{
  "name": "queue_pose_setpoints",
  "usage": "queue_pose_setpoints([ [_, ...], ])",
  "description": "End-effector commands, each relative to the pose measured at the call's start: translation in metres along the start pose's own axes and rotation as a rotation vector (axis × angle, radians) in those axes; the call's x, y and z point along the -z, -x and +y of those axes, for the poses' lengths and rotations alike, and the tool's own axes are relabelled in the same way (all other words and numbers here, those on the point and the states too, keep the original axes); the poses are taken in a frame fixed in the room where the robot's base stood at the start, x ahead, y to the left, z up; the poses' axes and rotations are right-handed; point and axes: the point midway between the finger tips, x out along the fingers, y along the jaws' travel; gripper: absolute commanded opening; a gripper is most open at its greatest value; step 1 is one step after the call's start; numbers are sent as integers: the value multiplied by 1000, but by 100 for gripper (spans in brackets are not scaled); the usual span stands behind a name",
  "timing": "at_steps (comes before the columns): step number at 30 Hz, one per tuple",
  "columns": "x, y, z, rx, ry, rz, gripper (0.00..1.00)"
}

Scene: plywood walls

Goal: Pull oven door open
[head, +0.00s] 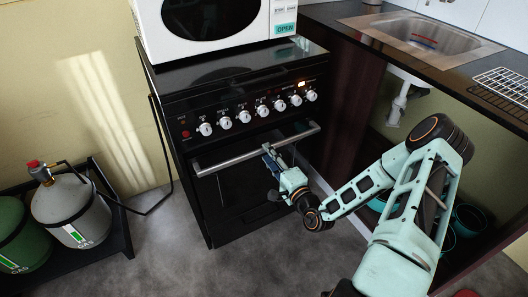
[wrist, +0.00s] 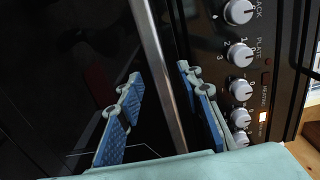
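The black oven (head: 226,198) stands against the wall, with its door front (head: 232,190) below the knob panel. The door looks shut or nearly so; a small gap cannot be ruled out. A silver bar handle (head: 225,163) runs across the door's top. My gripper (head: 268,156) is at the middle of this handle. In the wrist view, the handle (wrist: 157,60) passes between the two blue-padded fingers of my gripper (wrist: 158,72). The fingers are apart, with dark space visible on both sides of the bar. Part of the handle is hidden behind my gripper in the head view.
White knobs (head: 244,116) line the panel above the handle. A white microwave (head: 205,22) sits on the stovetop. Gas cylinders (head: 70,208) stand at left. A sink counter (head: 425,45) is at right. The grey floor (head: 160,250) before the oven's left side is clear.

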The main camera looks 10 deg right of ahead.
Motion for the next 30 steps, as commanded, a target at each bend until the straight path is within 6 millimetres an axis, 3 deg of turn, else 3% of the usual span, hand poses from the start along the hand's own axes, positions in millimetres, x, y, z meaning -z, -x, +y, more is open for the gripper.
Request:
queue_pose_setpoints([
  [7, 0, -30, 1, 1, -1, 0, 33],
  [18, 0, -35, 0, 0, -1, -1, 32],
  [27, 0, -35, 0, 0, -1, -1, 0],
  [30, 0, -35, 0, 0, -1, -1, 0],
])
